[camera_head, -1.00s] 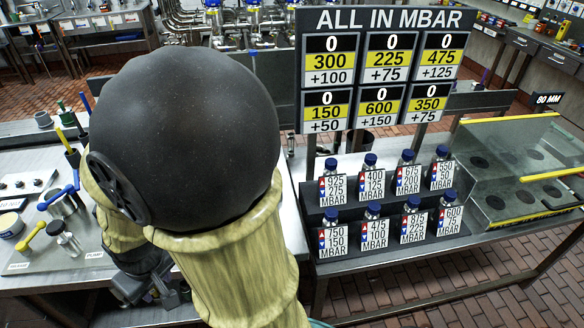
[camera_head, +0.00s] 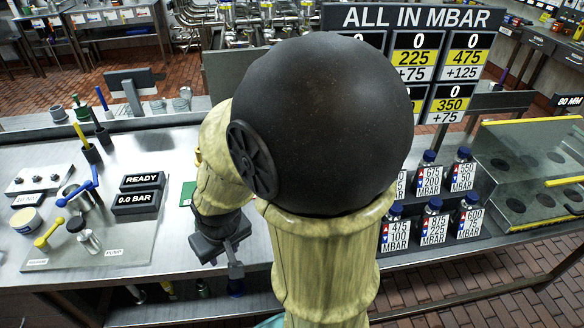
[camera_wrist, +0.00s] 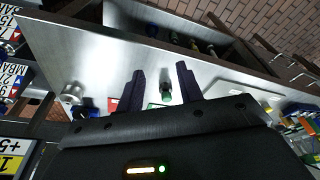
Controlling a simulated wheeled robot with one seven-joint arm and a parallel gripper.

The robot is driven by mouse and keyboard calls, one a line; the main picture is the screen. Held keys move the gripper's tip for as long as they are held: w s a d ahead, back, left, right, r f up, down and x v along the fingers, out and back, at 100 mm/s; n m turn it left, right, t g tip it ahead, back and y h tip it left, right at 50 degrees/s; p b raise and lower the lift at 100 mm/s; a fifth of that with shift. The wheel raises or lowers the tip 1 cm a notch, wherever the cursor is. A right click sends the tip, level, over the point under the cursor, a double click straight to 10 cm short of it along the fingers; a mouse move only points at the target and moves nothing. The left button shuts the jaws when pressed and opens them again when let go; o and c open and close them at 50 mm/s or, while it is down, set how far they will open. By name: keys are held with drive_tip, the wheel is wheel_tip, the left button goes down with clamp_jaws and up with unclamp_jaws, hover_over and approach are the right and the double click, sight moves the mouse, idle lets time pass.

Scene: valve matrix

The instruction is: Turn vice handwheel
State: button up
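In the wrist view my gripper (camera_wrist: 160,74) has its two dark fingers well apart. A small green and dark object (camera_wrist: 166,86) shows in the gap between them, and I cannot tell its distance. A silver round part (camera_wrist: 72,93) stands on the steel bench left of the fingers; I cannot tell whether it belongs to the vice. In the head view my gripper (camera_head: 225,246) hangs over the bench's front part, partly hidden by my arm. No vice or handwheel can be clearly made out in either view.
A panel with a yellow lever (camera_head: 48,232) lies left. Labelled bottles (camera_head: 434,206) and a clear-walled box (camera_head: 535,165) stand right. My arm hides the middle.

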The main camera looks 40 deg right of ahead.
drive_tip(key=o, duration=0.6)
drive_tip(key=shift+w+d, duration=0.1)
drive_tip(key=shift+w, duration=0.05)
drive_tip(key=shift+o, duration=0.5)
drive_tip(key=w+d+m, duration=0.1)
drive_tip(key=w+d, duration=0.4)
drive_tip(key=w, duration=0.1)
drive_tip(key=shift+d+r+m+b, duration=0.25)
drive_tip(key=shift+r+m+b, duration=0.1)
drive_tip(key=shift+r+m, duration=0.05)
drive_tip(key=w+d+r+m+t, duration=0.1)
drive_tip(key=w+d+r+m, duration=0.1)
drive_tip(key=d, duration=1.2)
drive_tip(key=w+d+r+m+t+b, duration=0.1)
drive_tip(key=w+d+r+m, duration=0.1)
drive_tip(key=d, duration=1.2)
drive_tip(key=shift+w+r+m+t, duration=0.4)
drive_tip(key=shift+w+m, duration=0.2)
drive_tip(key=shift+w, duration=0.55)
drive_tip(key=shift+f, duration=0.15)
drive_tip(key=p+x, duration=0.1)
drive_tip(key=x, duration=1.6)
drive_tip(key=shift+w+a+f+p, duration=0.1)
drive_tip(key=shift+p, duration=0.25)
